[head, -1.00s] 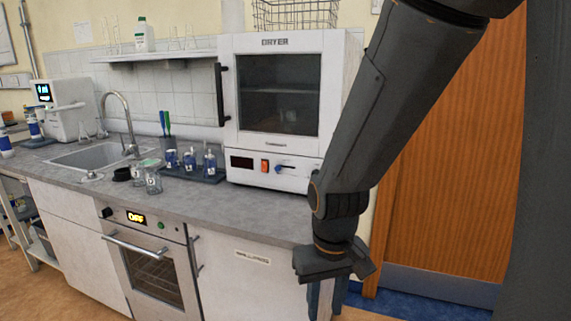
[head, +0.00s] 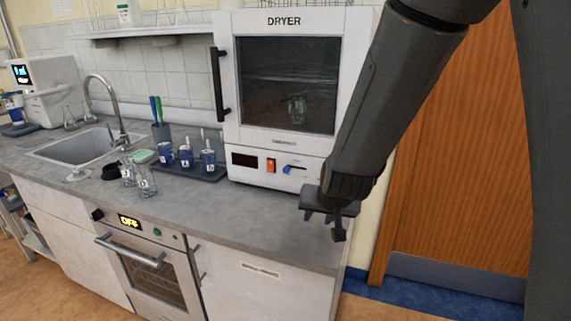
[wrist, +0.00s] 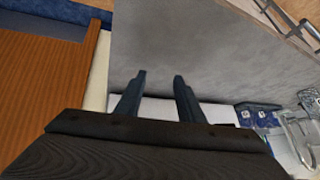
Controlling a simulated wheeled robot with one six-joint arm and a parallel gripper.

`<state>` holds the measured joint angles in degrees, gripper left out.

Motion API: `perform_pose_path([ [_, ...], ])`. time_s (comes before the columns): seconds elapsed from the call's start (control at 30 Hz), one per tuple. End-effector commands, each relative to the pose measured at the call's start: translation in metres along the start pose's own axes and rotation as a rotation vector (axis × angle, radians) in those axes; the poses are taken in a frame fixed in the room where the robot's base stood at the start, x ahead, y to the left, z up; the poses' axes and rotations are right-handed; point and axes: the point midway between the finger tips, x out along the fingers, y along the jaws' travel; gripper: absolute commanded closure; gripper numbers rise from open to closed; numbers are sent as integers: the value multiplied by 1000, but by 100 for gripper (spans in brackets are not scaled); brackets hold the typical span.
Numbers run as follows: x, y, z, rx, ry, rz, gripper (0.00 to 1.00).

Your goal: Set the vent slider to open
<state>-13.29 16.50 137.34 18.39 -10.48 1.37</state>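The white dryer (head: 232,150) stands on the counter with its door shut. Its lower front panel has a small blue-handled control (head: 289,168), which looks like the vent slider; its markings are too small to read. My gripper (head: 323,225) is in front of and to the right of this control, lower in the head view, over the right end of the counter. In the wrist view my gripper (wrist: 159,77) has its two fingers apart with nothing between them. The slider cannot be made out in the wrist view.
An orange-red switch (head: 271,165) and a dark display (head: 244,160) sit left of the blue control. A tray (head: 205,172) with several blue-labelled containers stands left of the dryer. The counter (head: 240,210) in front is clear. A wooden door (head: 450,150) is at right.

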Motion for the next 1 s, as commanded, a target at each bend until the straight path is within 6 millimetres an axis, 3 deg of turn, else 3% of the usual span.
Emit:
perform_pose_path([
  [0.03, 15, -22, -14, 19, 77, -4, 65],
  [0.2, 42, -72, -61, 105, 381, 28, 65],
  [0.4, 40, -109, -79, 158, 712, 118, 65],
  [0.7, 14, -128, -68, 167, 977, 219, 65],
  [0.83, 15, -126, -74, 168, 998, 229, 65],
  [1.0, 27, -118, -95, 169, 997, 230, 65],
])
